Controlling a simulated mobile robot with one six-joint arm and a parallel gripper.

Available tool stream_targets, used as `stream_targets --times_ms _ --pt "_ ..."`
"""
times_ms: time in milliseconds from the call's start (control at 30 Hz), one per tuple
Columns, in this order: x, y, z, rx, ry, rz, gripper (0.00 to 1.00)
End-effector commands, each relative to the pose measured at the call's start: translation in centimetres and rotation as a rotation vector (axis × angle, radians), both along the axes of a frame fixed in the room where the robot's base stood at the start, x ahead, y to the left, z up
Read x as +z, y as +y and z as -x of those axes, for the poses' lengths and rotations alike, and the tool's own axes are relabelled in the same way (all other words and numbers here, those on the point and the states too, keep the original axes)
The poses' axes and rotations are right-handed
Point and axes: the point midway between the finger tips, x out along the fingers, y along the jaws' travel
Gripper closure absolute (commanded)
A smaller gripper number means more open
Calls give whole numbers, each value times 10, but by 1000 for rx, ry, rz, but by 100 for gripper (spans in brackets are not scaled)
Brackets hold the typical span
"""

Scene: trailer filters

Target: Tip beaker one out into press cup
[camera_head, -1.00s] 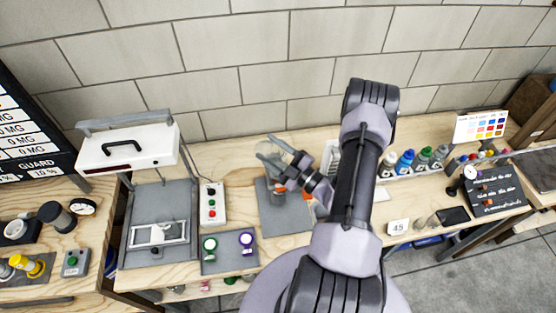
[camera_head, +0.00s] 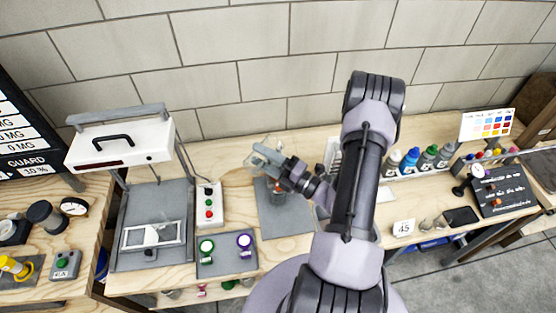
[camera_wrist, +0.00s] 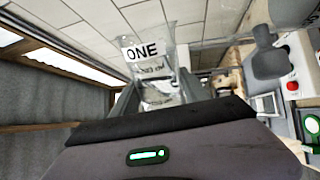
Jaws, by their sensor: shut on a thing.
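My gripper (camera_head: 270,160) is shut on a clear beaker marked ONE (camera_head: 260,156), held above the bench. In the wrist view the beaker (camera_wrist: 156,62) stands between the two fingers with its label facing the camera. The beaker looks tilted in the head view, with its far end toward the upper left. Its contents are hard to make out. Below the gripper, a small vessel with a reddish part (camera_head: 278,197) stands on a grey mat (camera_head: 287,221). It may be the press cup; the gripper partly hides it.
A white-topped press (camera_head: 120,143) stands left on a grey base. Beside it are a button box (camera_head: 209,204) and a tray with green and purple rings (camera_head: 226,268). Bottles (camera_head: 410,160) stand in a rack at right. My arm hides the bench middle.

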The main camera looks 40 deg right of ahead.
Motion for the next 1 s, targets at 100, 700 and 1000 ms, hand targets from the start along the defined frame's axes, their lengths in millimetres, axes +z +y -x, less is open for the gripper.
stream_targets --times_ms 100,700,1000 --pt "-22 8 2 1 -54 204 97" --pt "-54 34 9 1 -369 1410 97" --pt "-47 36 9 0 -392 1498 97"
